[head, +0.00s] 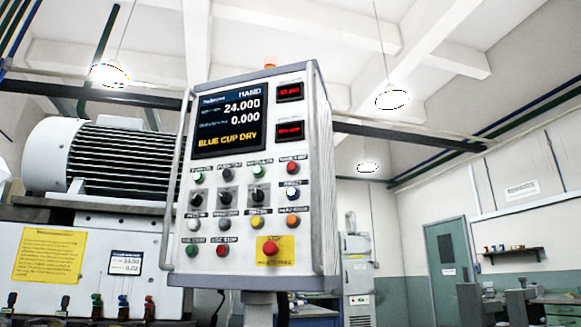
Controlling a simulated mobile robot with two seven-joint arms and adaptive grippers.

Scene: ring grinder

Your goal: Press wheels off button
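A grey control panel (260,220) stands tilted in the middle of the head view. Its face carries several rows of buttons, and their labels are too small to read, so I cannot tell which is wheels off. The top row has a green button (199,178), a dark knob (227,174), another green button (258,171) and a red button (293,168). The bottom row has a green button (191,250), a red button (222,250) and a large red button (270,247) on a yellow plate. Neither of my grippers is in view.
The panel's screen (229,120) reads HAND, 24.000, 0.000 and BLUE CUP DRY. Handle bars run along the panel's sides. A large motor (100,155) sits on a white machine body at left. A green door (450,270) and benches stand at the far right.

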